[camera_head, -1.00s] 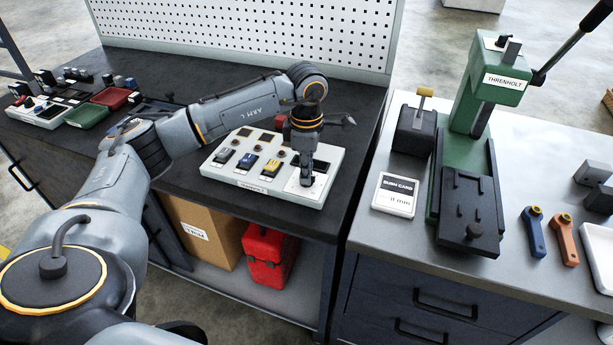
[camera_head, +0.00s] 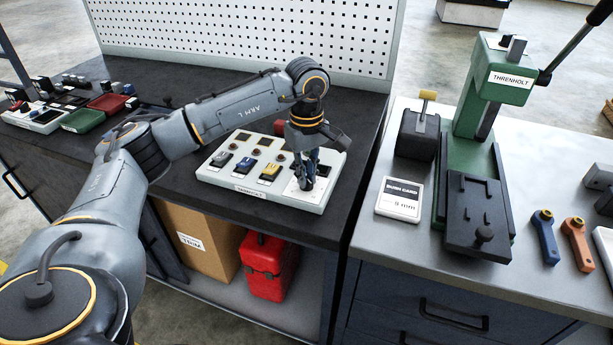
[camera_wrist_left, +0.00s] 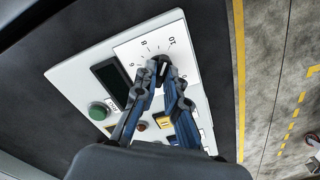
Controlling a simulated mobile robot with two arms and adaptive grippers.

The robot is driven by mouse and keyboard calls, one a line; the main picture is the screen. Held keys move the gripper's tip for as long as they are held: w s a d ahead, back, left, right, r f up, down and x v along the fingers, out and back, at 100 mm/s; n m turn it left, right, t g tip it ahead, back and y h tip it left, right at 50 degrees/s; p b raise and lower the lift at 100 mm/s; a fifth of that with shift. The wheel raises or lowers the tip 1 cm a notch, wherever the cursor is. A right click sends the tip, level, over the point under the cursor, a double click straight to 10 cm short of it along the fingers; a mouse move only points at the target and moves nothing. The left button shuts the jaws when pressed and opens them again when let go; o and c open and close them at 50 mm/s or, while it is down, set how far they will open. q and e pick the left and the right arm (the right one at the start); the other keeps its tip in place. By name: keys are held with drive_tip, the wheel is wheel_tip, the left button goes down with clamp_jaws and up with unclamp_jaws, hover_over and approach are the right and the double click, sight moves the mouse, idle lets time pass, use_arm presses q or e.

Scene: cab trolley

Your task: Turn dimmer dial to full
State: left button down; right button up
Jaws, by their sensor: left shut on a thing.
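The dimmer dial (camera_wrist_left: 162,64) is a small dark knob on a white square plate (camera_wrist_left: 182,42) with a printed scale; 6, 8 and 10 are readable in the left wrist view. My left gripper (camera_wrist_left: 161,75) points down and is shut on the dial, with its blue-grey fingers on either side. The fingers cover much of the knob, so its pointer cannot be read. In the head view the left gripper (camera_head: 304,183) stands at the right end of the white control panel (camera_head: 214,178) and hides the dial. My right gripper is not in view.
The panel also carries several rocker switches, a green button (camera_wrist_left: 98,111) and a dark display (camera_wrist_left: 112,83). A pegboard (camera_head: 250,35) stands behind the dark bench.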

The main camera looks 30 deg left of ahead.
use_arm(q)
drive_tip(key=shift+m, duration=0.6)
drive_tip(key=shift+w+r, duration=0.1)
drive_tip(key=c, duration=1.4)
unclamp_jaws()
wheel_tip(320, 180, up, 12)
